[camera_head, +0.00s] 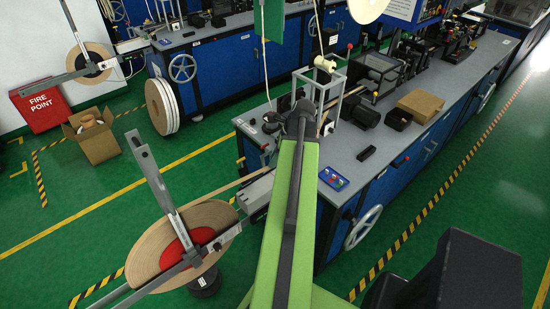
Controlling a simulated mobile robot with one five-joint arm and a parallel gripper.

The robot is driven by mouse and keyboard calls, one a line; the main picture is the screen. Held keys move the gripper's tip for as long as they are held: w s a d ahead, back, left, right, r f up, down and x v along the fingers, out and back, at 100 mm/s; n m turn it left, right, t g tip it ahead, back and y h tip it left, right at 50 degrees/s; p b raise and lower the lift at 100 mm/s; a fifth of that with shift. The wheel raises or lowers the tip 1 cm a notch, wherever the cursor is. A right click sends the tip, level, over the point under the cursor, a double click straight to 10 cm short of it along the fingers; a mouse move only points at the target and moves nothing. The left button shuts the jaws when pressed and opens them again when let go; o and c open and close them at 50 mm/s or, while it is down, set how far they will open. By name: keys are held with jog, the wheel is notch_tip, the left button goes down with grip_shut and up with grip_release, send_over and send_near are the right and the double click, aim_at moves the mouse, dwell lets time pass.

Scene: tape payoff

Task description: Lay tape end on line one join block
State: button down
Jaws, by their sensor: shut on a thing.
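A large reel of tan tape (150,250) with a red centre stands on a grey payoff arm at the lower left. A tan tape strip (243,183) runs from it up to the right, past a grey bracket at the near bench's left end. My green and grey arm reaches over that bench end. My gripper (301,108) is small and dark at its far tip, shut on the tape end, which is mostly hidden there. The join block cannot be told apart from the dark parts around my gripper.
The near bench (375,157) carries a white upright frame (318,88), a cardboard box (420,105), black blocks and a blue tray (333,179). A handwheel (363,227) juts from its front. A second reel (90,63) hangs behind.

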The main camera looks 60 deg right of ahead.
aim_at(272, 177)
jog(key=shift+s+d+f+b, duration=0.1)
jog(key=shift+s+f+b, duration=0.05)
jog(key=shift+f+b, duration=2.8)
jog(key=shift+f+b, duration=0.45)
jog(key=shift+f, duration=0.05)
jog(key=c, duration=1.1)
grip_release()
jog(key=shift+o, duration=0.2)
jog(key=shift+r, duration=0.15)
jog(key=p+v, duration=1.6)
jog(key=v, duration=0.1)
